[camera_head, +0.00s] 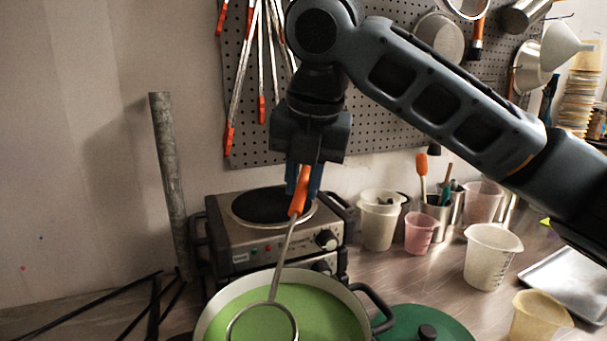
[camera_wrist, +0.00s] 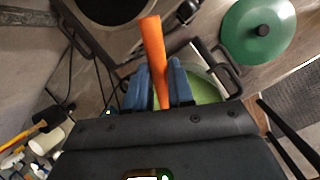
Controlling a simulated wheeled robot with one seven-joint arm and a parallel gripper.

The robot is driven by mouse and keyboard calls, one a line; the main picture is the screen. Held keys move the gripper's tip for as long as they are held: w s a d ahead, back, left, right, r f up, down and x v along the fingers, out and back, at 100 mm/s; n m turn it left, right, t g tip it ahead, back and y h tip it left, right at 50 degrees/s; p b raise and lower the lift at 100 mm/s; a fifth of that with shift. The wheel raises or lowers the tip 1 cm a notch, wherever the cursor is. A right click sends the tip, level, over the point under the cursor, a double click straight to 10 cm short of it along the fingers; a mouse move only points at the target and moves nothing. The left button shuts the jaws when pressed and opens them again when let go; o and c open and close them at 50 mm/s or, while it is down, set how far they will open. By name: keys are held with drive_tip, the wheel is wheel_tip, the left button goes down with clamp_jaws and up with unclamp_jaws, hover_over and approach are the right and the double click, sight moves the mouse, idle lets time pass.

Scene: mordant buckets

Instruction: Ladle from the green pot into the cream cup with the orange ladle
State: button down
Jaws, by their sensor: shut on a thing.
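My gripper (camera_head: 303,183) is shut on the orange handle of the ladle (camera_head: 298,204), above the pot's back rim. The ladle's thin metal shaft slants down to a round bowl at the bottom edge of the head view. Green shows inside the bowl's rim; I cannot tell how deep it sits in the liquid. The green pot (camera_head: 212,308) has a pale rim and holds light green liquid (camera_head: 326,306). The cream cup (camera_head: 540,320) stands at the lower right, partly cut off. In the wrist view, blue fingers (camera_wrist: 161,78) flank the orange handle (camera_wrist: 153,42).
A green lid (camera_head: 440,322) lies right of the pot. A hot plate (camera_head: 270,240) stands behind it. A clear measuring jug (camera_head: 492,257), pink cup (camera_head: 420,233) and white tub (camera_head: 379,222) stand to the right. A metal tray (camera_head: 570,280) lies far right. Tools hang on the pegboard (camera_head: 370,135).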

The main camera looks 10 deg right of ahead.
drive_tip(key=shift+r+g+y+p, duration=0.4)
drive_tip(key=shift+r+g+p, duration=0.5)
drive_tip(key=shift+p, duration=1.25)
drive_tip(key=shift+f, duration=0.15)
